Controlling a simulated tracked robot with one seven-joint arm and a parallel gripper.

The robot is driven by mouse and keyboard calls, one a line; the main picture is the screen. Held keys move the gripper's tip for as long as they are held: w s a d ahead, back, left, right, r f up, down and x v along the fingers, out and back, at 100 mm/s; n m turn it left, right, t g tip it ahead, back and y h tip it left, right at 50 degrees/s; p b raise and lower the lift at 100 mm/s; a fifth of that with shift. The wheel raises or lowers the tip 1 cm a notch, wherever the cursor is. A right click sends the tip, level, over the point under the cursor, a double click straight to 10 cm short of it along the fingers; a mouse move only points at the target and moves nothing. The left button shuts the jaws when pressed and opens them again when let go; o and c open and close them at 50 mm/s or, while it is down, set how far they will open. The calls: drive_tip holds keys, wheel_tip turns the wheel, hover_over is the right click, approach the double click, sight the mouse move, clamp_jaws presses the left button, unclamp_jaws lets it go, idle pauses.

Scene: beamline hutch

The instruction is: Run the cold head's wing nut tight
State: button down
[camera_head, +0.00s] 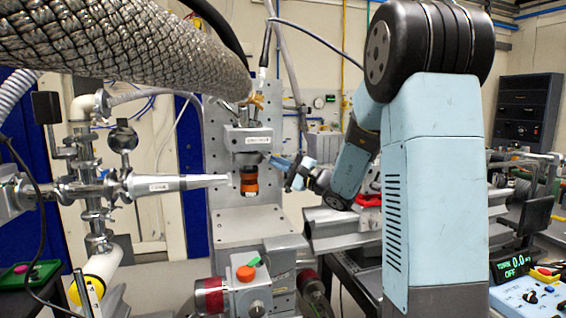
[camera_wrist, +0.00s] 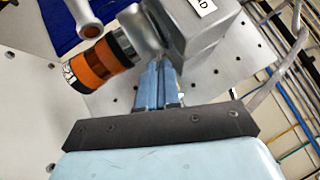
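The cold head (camera_head: 248,139) is a grey labelled block on an upright perforated plate, with an orange and black cylinder (camera_head: 249,182) below it. A small brass-coloured piece, which looks like the wing nut (camera_head: 257,101), sits on top near the cable. My gripper (camera_head: 274,160) is at the block's lower right. In the wrist view, the gripper's blue fingers (camera_wrist: 165,68) lie together with nothing visible between them. Their tips are close to the grey block (camera_wrist: 190,35) and the orange cylinder (camera_wrist: 98,66); contact cannot be told. The wing nut is not seen in the wrist view.
A braided hose (camera_head: 120,38) crosses above at the left. A tapered nozzle (camera_head: 175,183) points at the cylinder from the left. A box with an orange knob (camera_head: 245,274) stands below. A control panel (camera_head: 525,300) with a "TURN 0.0 OFF" display is at lower right.

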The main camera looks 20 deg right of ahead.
drive_tip(key=shift+a+f+m+t, duration=0.25)
drive_tip(key=shift+a+m+t, duration=0.15)
drive_tip(key=shift+m, duration=0.2)
drive_tip(key=c, duration=1.6)
unclamp_jaws()
drive_tip(key=shift+d+r, duration=0.1)
drive_tip(key=shift+d, duration=0.1)
drive_tip(key=v, duration=1.3)
drive_tip(key=shift+f, duration=0.45)
drive_tip(key=shift+s, duration=0.2)
